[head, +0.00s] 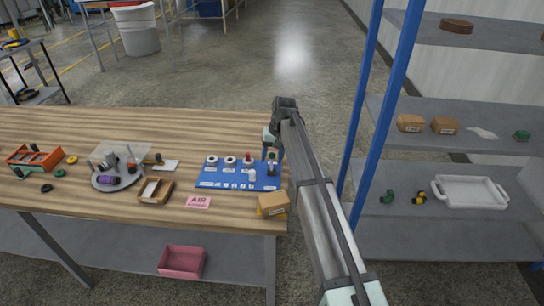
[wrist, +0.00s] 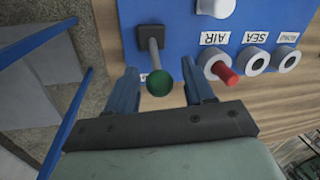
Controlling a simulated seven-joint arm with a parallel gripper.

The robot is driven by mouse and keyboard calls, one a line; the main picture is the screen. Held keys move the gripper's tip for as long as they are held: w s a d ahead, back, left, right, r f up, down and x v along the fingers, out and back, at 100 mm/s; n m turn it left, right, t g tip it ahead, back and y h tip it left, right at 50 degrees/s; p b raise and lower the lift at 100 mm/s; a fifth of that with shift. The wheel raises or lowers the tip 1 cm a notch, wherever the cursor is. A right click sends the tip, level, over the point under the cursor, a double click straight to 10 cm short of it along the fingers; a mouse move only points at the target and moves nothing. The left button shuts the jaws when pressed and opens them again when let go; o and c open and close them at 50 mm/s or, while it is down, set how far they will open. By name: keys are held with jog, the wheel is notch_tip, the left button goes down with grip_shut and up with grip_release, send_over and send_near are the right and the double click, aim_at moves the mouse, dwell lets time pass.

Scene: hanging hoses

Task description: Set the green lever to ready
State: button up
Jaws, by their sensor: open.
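The green lever has a green ball knob (wrist: 159,83) on a grey shaft rising from a dark square base (wrist: 150,37). My gripper (wrist: 161,92) is open. In the wrist view its two blue fingers stand on either side of the green knob, with visible gaps. In the head view my gripper (head: 274,142) is above the panel's right end. A label beside the lever is mostly hidden; I cannot read it.
The panel also carries a red plug (wrist: 226,74) in a white ring marked AIR, other white rings and a white knob (wrist: 215,6). A cardboard box (head: 272,204) sits near the table's front right corner. Blue shelf posts (head: 385,110) stand right of my arm.

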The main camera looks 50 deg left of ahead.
jog(key=shift+c, duration=0.2)
grip_shut()
jog(key=shift+s, duration=0.1)
dwell(0.4)
jog(key=shift+s+d+r+t+y, duration=0.3)
jog(key=shift+s+d+t+y, duration=0.4)
jog(key=shift+t+y, duration=0.3)
jog(key=shift+s+d+r+n+t+y, duration=0.1)
jog(key=shift+s+d+n+t+y, duration=0.25)
jog(key=shift+d+t+y, duration=0.35)
jog(key=t+y, duration=0.1)
jog(key=s+t+y, duration=0.1)
jog(key=shift+d+y, duration=0.3)
jog(key=shift+y, duration=0.1)
jog(key=shift+s+d+f+n+t+y, duration=0.2)
jog(key=shift+s+n+t+y, duration=0.05)
jog(key=shift+t+y, duration=0.5)
